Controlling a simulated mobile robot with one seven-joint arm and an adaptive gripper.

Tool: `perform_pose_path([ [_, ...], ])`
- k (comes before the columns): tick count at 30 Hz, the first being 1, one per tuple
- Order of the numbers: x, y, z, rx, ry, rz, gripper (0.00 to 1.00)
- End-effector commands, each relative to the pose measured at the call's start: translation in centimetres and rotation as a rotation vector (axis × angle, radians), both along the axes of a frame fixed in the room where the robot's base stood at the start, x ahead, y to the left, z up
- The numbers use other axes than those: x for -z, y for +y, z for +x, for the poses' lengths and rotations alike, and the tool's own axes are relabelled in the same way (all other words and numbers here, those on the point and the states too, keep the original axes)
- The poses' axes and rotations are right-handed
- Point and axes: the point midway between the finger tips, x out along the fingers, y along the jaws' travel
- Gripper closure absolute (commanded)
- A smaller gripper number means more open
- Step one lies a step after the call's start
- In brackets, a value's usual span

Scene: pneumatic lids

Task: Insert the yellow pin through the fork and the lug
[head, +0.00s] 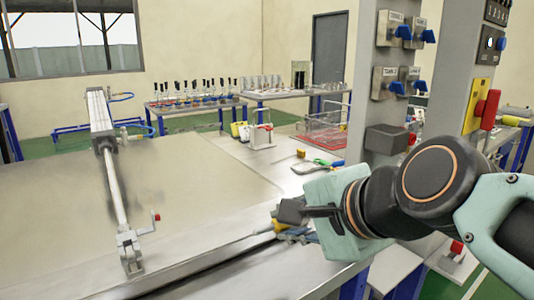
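A pneumatic cylinder (101,115) lies over the large pale lid, its long rod (115,187) running toward the front. The rod ends in a grey metal fork (129,240) at a bracket on the lid's front edge. Whether the lug sits between the fork's sides is too small to tell. A small grey part with a red tip (156,216) sticks out right of the fork. My gripper (288,211) is well right of the fork, over the front edge, fingers pointing left. A yellow piece (281,227) shows just below its fingertips; I cannot tell whether it is the pin or is held.
The lid (60,215) is broad and otherwise bare. Behind my gripper, pliers (317,166), a yellow-and-dark item (300,153) and a red wire basket (322,133) lie on the bench. A grey post (370,100) with blue-handled valves stands close to my arm.

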Motion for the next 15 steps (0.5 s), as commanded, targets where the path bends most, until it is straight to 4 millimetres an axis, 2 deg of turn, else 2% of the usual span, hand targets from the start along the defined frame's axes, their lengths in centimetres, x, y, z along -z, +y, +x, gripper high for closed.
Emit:
perform_pose_path([
  [15,0.37,-0.03,-0.07,0.000,-0.063,0.036,1.00],
])
